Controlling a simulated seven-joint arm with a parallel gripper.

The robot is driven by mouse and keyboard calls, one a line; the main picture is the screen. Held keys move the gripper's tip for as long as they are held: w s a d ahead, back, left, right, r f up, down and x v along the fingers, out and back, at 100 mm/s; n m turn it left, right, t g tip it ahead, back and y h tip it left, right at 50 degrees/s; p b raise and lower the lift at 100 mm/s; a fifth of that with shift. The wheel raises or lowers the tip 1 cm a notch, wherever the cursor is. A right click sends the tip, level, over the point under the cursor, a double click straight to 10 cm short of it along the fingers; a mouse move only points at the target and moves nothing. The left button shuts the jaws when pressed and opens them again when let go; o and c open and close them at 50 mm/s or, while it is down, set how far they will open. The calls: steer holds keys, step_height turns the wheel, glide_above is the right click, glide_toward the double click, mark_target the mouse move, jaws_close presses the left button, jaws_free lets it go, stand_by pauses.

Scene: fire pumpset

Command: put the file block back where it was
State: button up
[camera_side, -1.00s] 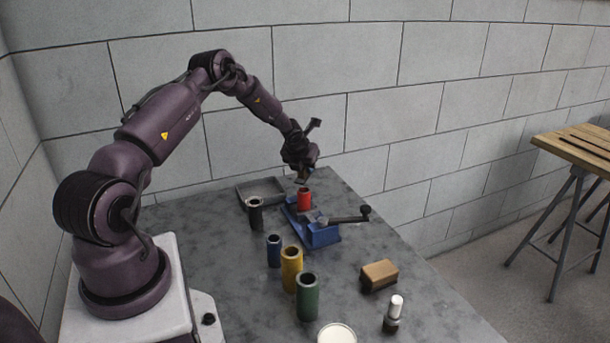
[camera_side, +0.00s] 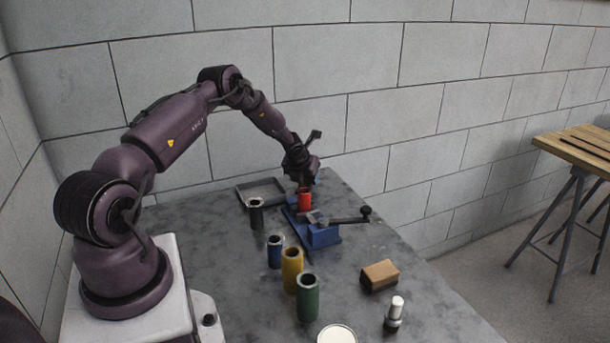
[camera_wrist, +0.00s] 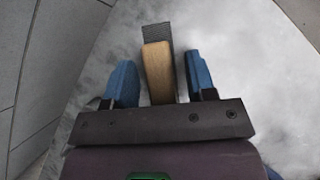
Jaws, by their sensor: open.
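In the wrist view a wooden block with a dark ridged strip at its far end, which looks like the file block (camera_wrist: 158,72), lies between my fingers. My gripper (camera_wrist: 161,78) is open, with a blue finger on each side and a gap showing on both sides of the block. I cannot tell whether the block rests on the table. In the side view my gripper (camera_side: 303,176) is low at the table's far end, behind the red cylinder (camera_side: 305,199); its fingertips and the block are hidden there.
A grey tray (camera_side: 241,196) and black cylinder (camera_side: 256,214) stand left of my gripper. A blue vise (camera_side: 322,236) is in front. Blue (camera_side: 275,252), yellow (camera_side: 292,272) and green (camera_side: 308,300) cylinders, a tan block (camera_side: 380,275) and a white-topped bottle (camera_side: 394,315) stand nearer.

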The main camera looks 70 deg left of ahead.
steer(key=shift+s+d+r, duration=0.1)
steer(key=shift+d+r, duration=0.05)
steer(key=shift+r, duration=0.45)
steer(key=s+d+r+n, duration=0.4)
steer(key=d+r+n, duration=0.3)
steer(key=d+r, duration=0.55)
steer(key=s+d+r+n, duration=0.5)
steer(key=d+r, duration=0.5)
steer(key=r, duration=0.6)
steer(key=s+d+r+n+h, duration=0.2)
steer(key=s+d+n, duration=0.5)
steer(key=s+d, duration=0.1)
steer(key=s+d+r+n+t+h, duration=0.1)
steer(key=s+d+r+n+h, duration=0.1)
steer(key=s+d+n, duration=0.6)
steer(key=shift+s+d+h, duration=0.3)
steer(key=shift+s+d, duration=0.05)
steer(key=shift+d, duration=0.05)
